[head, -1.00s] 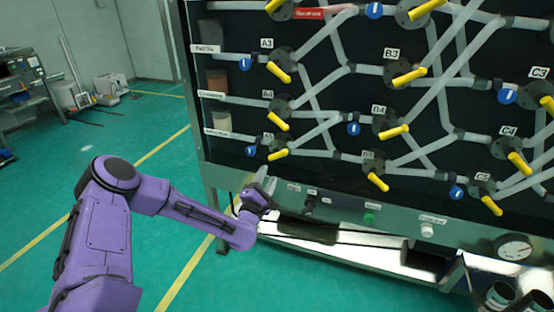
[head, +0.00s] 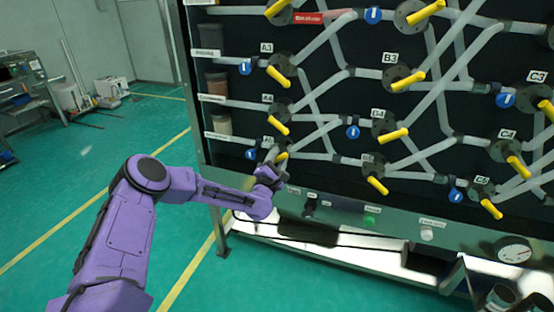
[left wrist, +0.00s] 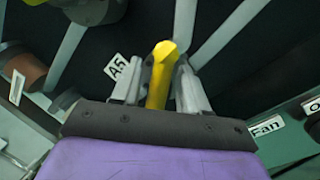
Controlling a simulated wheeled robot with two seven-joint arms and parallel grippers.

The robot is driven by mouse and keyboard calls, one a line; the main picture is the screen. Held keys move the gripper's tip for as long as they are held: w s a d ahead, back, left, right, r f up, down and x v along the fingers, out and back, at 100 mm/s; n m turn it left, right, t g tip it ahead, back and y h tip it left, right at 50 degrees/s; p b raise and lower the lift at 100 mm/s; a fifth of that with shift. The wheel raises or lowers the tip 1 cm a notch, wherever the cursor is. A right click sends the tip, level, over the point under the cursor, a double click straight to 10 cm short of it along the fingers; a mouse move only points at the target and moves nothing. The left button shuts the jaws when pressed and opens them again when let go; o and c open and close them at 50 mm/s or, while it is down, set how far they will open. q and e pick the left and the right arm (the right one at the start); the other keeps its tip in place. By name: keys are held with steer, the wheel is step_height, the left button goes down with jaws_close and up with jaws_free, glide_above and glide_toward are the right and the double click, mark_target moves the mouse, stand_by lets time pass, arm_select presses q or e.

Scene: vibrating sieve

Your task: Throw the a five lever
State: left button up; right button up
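The A5 lever is a yellow handle (left wrist: 160,75) in the left wrist view, beside the "A5" label (left wrist: 116,67). In the head view only part of this lever (head: 283,156) shows, at the lower left of the pipe panel, partly hidden by my gripper. My left gripper (head: 272,158) is at the lever, coming from below. In the left wrist view its two grey fingers (left wrist: 158,88) stand one on each side of the yellow handle, open, with some gap visible. Whether a finger touches the handle I cannot tell. My right gripper is not in view.
The A4 lever (head: 278,128) is just above, and the B5 lever (head: 377,185) is to the right. A ledge with a green button (head: 370,221) runs below the panel. A "Fan" label (left wrist: 266,126) is close on the right in the wrist view.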

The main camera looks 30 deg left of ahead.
arm_select(q)
jaws_close()
steer(key=shift+a, duration=0.2)
steer(key=shift+d, duration=0.15)
steer(key=shift+d+f+m+h+b, duration=0.1)
steer(key=shift+f+m+h+b, duration=0.15)
steer(key=shift+m, duration=0.65)
steer(key=shift+f+m+h+b, duration=0.1)
steer(key=shift+m+h+b, duration=0.15)
steer(key=shift+m, duration=0.65)
steer(key=m, duration=0.1)
steer(key=m+h, duration=0.1)
steer(key=m, duration=0.2)
steer(key=shift+f+m+h, duration=0.3)
steer(key=m, duration=0.2)
steer(key=m+h, duration=0.1)
steer(key=m, duration=0.1)
steer(key=shift+f, duration=0.25)
steer(key=shift+a+f+m+g+h, duration=0.15)
steer(key=shift+m+g+h, duration=0.1)
steer(key=shift+m, duration=0.85)
steer(key=shift+a+f+m+g+h, duration=0.15)
steer(key=shift+m+g, duration=0.1)
steer(key=shift+m, duration=0.85)
